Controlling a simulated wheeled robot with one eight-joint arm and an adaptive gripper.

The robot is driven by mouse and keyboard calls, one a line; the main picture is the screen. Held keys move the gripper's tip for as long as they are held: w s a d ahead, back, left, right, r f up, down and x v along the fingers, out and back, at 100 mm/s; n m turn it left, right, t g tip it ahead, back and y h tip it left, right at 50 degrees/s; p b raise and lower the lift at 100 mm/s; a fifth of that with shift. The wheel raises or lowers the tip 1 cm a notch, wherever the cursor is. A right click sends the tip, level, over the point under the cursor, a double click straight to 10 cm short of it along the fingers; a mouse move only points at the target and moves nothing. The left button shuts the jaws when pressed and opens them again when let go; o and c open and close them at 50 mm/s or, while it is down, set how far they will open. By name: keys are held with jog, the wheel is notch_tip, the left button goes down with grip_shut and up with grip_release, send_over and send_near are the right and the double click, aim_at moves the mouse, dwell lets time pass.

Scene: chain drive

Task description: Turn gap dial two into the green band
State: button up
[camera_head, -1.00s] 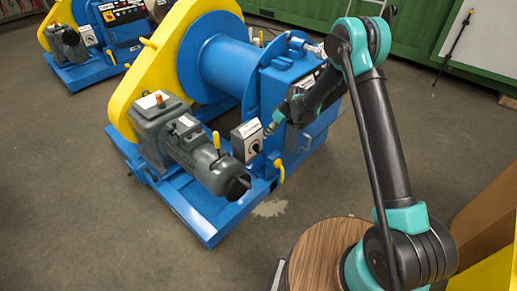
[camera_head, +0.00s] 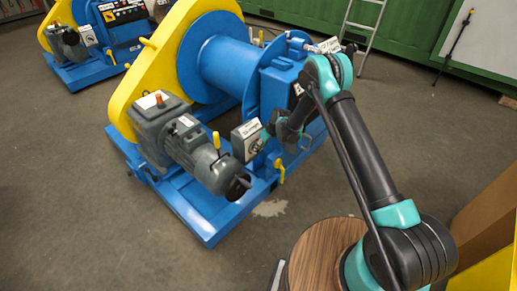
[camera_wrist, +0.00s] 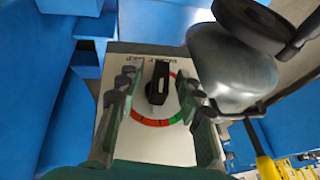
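The gap dial is on a light grey box (camera_head: 246,139) at the front of the blue winch; I cannot read its number. In the wrist view, its black knob (camera_wrist: 157,83) stands roughly upright in the picture. A coloured ring (camera_wrist: 150,122) around the knob has red at lower left and bottom, a green band (camera_wrist: 177,117) at lower right, and more red further up. Where the knob's pointer mark sits is not clear. My gripper (camera_wrist: 160,100) is open, its fingers on either side of the dial, apart from the knob. In the head view, my wrist (camera_head: 283,130) partly hides the gripper.
A grey motor (camera_head: 205,160) lies just left of the box, and its rounded end (camera_wrist: 232,65) is close to my right finger in the wrist view. A yellow lever (camera_head: 280,170) stands below the box. A second winch (camera_head: 75,45) is far left.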

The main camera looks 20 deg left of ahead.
grip_shut()
dwell(0.5)
jog(key=t, duration=0.1)
jog(key=t+h, duration=0.1)
jog(key=t, duration=0.1)
jog(key=n+t, duration=0.1)
jog(key=shift+s+a+h, duration=0.2)
jog(key=shift+s+h, duration=0.1)
jog(key=t+h, duration=0.1)
jog(key=t, duration=0.1)
jog(key=n+t+h, duration=0.1)
jog(key=t, duration=0.2)
jog(key=shift+s+f+t, duration=0.1)
jog(key=shift+t, duration=0.2)
dwell(0.3)
